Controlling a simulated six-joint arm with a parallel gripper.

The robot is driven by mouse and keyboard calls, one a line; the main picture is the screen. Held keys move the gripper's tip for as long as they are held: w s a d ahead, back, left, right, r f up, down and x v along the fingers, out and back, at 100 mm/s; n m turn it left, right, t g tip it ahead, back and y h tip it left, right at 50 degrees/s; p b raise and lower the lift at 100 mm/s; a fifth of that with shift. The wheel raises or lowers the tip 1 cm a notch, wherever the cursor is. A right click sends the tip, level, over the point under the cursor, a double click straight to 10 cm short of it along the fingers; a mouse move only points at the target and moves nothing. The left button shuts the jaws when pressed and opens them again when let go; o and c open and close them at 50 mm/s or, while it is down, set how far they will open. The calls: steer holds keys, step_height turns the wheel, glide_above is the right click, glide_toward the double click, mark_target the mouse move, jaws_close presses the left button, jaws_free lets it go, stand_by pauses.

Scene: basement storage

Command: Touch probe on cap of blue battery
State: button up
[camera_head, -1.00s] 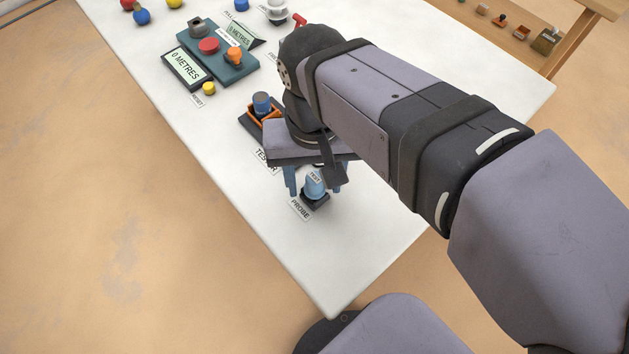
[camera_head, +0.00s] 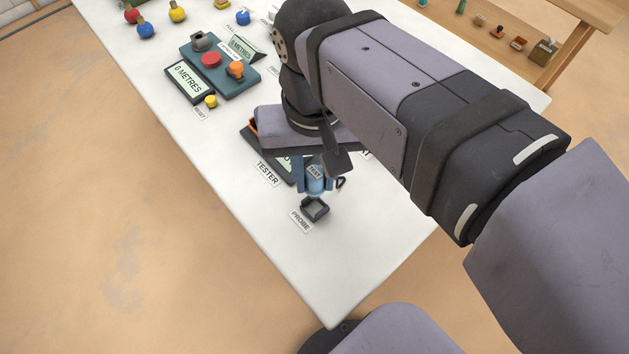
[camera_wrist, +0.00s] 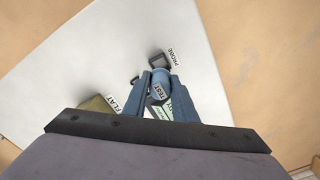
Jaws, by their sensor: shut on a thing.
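My gripper (camera_head: 315,184) is shut on the probe (camera_head: 316,176), a blue cylinder labelled TEST. In the wrist view the probe (camera_wrist: 158,90) sits between my two blue fingers (camera_wrist: 160,82). The probe appears raised above its dark square holder (camera_head: 315,209), which looks empty. The tester (camera_head: 258,143) stands just behind my gripper, mostly covered by it. Only a bit of its orange cradle shows, and the blue-grey battery seen there before is hidden behind my arm.
A teal console (camera_head: 222,68) with red and orange knobs and a "0 METRES" display (camera_head: 190,83) stands farther back. Red, blue and yellow round items lie at the far left. An olive FLAT container (camera_wrist: 98,103) shows in the wrist view. The table's near end is clear.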

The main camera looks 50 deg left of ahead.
mark_target(315, 172)
steer(key=shift+r+p, duration=0.5)
steer(key=shift+r, duration=1.75)
